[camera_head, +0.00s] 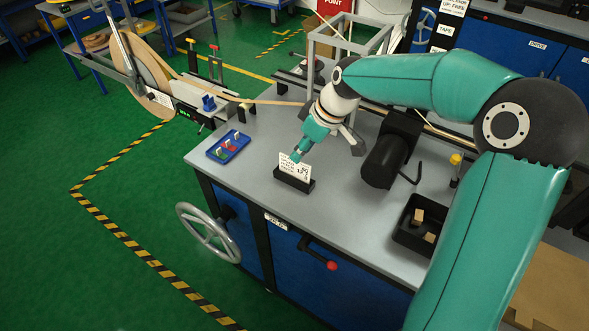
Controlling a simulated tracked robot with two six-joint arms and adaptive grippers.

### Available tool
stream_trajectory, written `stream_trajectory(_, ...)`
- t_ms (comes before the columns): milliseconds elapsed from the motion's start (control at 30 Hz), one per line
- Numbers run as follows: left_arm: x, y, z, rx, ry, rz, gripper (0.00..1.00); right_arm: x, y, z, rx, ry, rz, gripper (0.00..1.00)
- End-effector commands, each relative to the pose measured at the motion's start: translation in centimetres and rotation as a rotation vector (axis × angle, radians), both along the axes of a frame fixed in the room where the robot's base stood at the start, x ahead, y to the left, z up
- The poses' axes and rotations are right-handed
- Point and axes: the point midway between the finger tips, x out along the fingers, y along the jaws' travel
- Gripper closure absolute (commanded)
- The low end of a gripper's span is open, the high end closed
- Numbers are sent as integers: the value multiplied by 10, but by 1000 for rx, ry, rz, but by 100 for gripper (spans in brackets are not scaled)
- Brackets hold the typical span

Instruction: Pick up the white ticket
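The white ticket (293,168) with printed dark text stands upright in a black holder (293,182) on the grey bench top, near its front edge. My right arm reaches in from the right. My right gripper (296,157) points down and left, with its narrow teal tips at the top edge of the ticket. The tips overlap the ticket in this view; I cannot tell whether they grip it or are just beside it. The ticket's lower edge is hidden in the holder. My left gripper is not in view.
A blue tray (228,146) with small coloured pieces lies left of the ticket. A black motor-like cylinder (384,163) and a black bin (406,236) with brown blocks are to the right. A grey frame (348,35) stands behind. The bench front between ticket and bin is clear.

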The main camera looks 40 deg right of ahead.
Motion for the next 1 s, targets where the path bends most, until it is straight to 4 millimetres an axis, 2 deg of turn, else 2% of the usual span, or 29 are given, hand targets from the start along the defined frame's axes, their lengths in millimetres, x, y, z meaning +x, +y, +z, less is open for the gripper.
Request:
stream_trajectory(400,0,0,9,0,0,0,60,11,13,-45,1,4,0,67)
stream_trajectory(667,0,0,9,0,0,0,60,12,13,-48,0,1,-1,67)
stream_trajectory(900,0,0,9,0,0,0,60,12,13,-48,0,1,-1,100)
stream_trajectory(1000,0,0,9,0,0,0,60,12,13,-48,0,1,-1,100)
